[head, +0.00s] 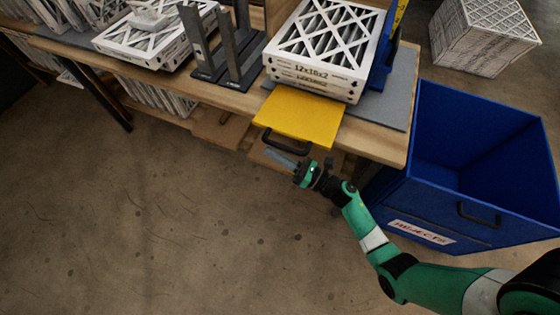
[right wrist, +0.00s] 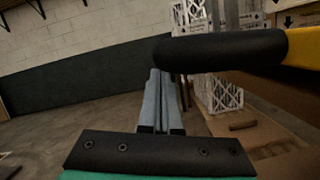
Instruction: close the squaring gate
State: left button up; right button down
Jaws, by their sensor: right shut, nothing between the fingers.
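The squaring gate is a yellow plate (head: 300,116) that lies folded out flat at the table's front edge. Its black handle (head: 285,144) hangs over the front; in the right wrist view the handle (right wrist: 220,48) crosses the upper right. My right gripper (head: 272,155) is shut and empty, just in front of and near the handle. Its closed fingers (right wrist: 163,85) point towards the handle's end in the right wrist view; I cannot tell whether they touch it. A stack of white-framed filters (head: 318,75) stands behind the gate. My left gripper is not in view.
A blue upright plate (head: 386,55) stands right of the stack. Dark metal posts (head: 228,45) stand to its left. A blue rejects bin (head: 430,215) is on the floor at the right, beside my right arm. The floor in front is clear.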

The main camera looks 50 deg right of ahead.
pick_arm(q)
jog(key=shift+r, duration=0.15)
pick_arm(e)
jog(key=shift+d+r, duration=0.1)
jog(key=shift+r, duration=0.3)
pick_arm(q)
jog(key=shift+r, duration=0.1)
